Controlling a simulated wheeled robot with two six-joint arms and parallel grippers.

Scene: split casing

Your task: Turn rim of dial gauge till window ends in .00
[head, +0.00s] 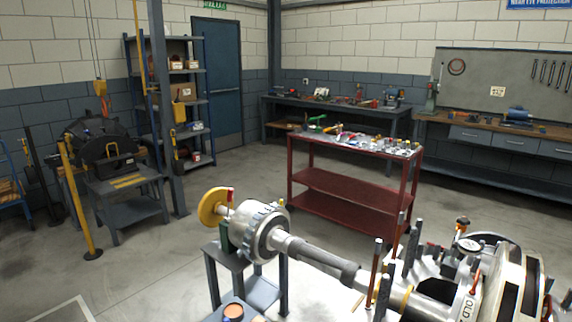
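Neither of my grippers shows in the head view. I cannot make out a dial gauge, its rim or a readable window for certain. A small round dark-and-orange item (462,222) stands above the casing at the right; it is too small to tell what it is. The grey split casing (508,285) fills the lower right corner, with several upright studs around it and its right side cut off by the frame. A steel shaft (318,258) runs out of it to the left, carrying a toothed coupling (262,228) and a yellow disc (212,206) at its far end.
A dark stand (232,268) is under the coupling. A red cart (352,190) with several tools stands behind the shaft. Workbenches (490,130) line the back and right walls. A shelf (180,100), a blue post and a yellow post (80,205) are left. Floor at left centre is clear.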

